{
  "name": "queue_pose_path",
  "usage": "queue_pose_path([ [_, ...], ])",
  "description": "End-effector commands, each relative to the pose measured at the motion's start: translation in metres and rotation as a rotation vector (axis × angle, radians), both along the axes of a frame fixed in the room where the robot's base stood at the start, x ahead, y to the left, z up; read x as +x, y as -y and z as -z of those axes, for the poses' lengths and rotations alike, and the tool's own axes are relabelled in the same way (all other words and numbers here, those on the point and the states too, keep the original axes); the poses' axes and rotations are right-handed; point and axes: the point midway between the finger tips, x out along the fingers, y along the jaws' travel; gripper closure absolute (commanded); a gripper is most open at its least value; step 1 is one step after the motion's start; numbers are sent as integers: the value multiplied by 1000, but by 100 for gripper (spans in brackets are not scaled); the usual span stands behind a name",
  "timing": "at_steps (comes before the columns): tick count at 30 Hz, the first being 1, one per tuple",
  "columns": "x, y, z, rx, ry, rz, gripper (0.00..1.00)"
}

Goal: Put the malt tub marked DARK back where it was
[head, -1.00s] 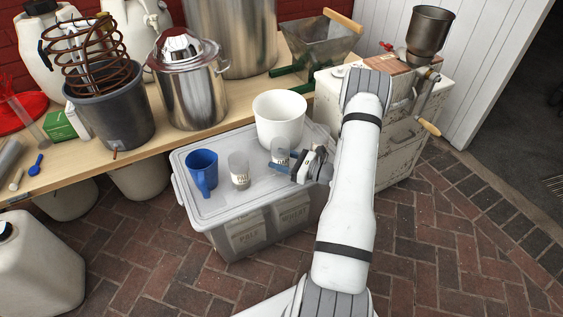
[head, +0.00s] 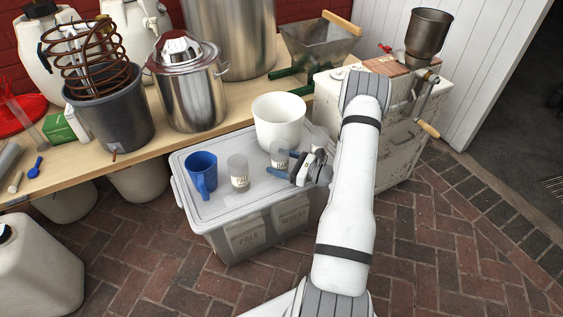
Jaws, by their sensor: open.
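Two small clear tubs with pale labels stand upright on the lid of a grey storage box (head: 222,208). The left tub (head: 238,174) stands beside a blue jug. The right tub (head: 279,153) stands close in front of a white bucket. Their label words are too small to read surely, so I cannot tell which is DARK. My gripper (head: 285,164) is open just in front and right of the right tub, its blue fingertips pointing toward it. One fingertip overlaps the tub's edge in the picture; whether they touch I cannot tell.
The blue jug (head: 202,173) and white bucket (head: 278,121) share the lid with the tubs. A wooden bench (head: 178,136) with a steel pot (head: 190,92) stands behind. A white cabinet (head: 397,152) with a grain mill is to the right. The lid's front left is clear.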

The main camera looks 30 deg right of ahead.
Motion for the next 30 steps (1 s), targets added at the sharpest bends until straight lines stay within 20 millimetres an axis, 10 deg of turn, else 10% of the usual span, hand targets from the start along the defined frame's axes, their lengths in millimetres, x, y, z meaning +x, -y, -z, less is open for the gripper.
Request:
queue_pose_path([
  [16,-79,68,-1,0,0,3,24],
  [30,-91,77,0,0,0,-1,24],
])
